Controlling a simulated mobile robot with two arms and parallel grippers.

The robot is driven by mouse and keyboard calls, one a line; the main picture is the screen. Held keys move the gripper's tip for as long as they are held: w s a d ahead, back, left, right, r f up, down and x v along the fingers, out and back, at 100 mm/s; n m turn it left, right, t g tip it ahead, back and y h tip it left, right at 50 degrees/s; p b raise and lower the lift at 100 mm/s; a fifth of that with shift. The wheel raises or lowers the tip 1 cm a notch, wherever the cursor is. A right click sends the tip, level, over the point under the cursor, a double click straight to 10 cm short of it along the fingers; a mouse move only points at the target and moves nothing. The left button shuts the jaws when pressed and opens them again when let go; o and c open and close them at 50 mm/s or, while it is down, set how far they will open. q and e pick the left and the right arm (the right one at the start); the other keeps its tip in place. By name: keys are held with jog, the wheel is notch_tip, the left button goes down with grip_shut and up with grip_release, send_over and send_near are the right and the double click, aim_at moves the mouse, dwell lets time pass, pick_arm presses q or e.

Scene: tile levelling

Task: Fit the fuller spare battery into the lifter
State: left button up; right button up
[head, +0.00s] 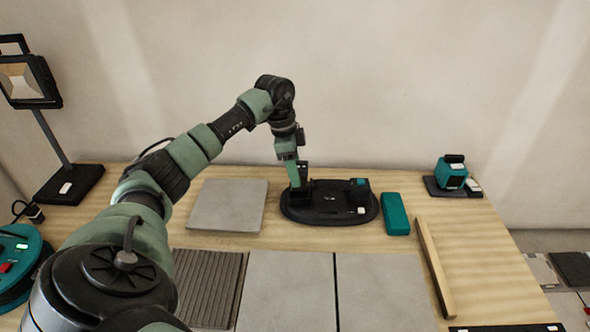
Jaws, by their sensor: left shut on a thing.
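A black oval device (330,214), which looks like the lifter, lies flat at the back middle of the table. A short black and teal post (358,190) stands at its right end, with a small white patch below. My left gripper (299,178) points down over the device's left end. It is shut on a small dark block (301,188) that looks like a battery. The gripper hides part of the block, and I cannot tell whether it is seated in the device or just above it. No charge marking is readable. My right gripper is out of view.
A teal block (396,214) lies right of the oval device. A teal tool (451,173) stands on a black plate at the back right. A wooden strip (434,268), grey tiles (288,290) and a loose tile (228,206) lie around. A lamp (68,185) stands back left, a round teal device (18,262) front left.

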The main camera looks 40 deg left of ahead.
pick_arm(q)
jog(key=shift+p, duration=0.3)
dwell(0.5)
jog(key=shift+f+p, duration=0.3)
jog(key=shift+p, duration=0.25)
dwell(0.8)
jog(key=shift+f+b, duration=0.5)
jog(key=shift+f, duration=1.3)
dwell(1.8)
jog(key=o, duration=1.4)
jog(key=shift+o, duration=0.2)
jog(key=r, duration=0.4)
jog(key=s+a+r, duration=0.1)
jog(key=r, duration=0.2)
jog(key=shift+b, duration=0.3)
jog(key=shift+a+r, duration=0.15)
jog(key=shift+r, duration=0.15)
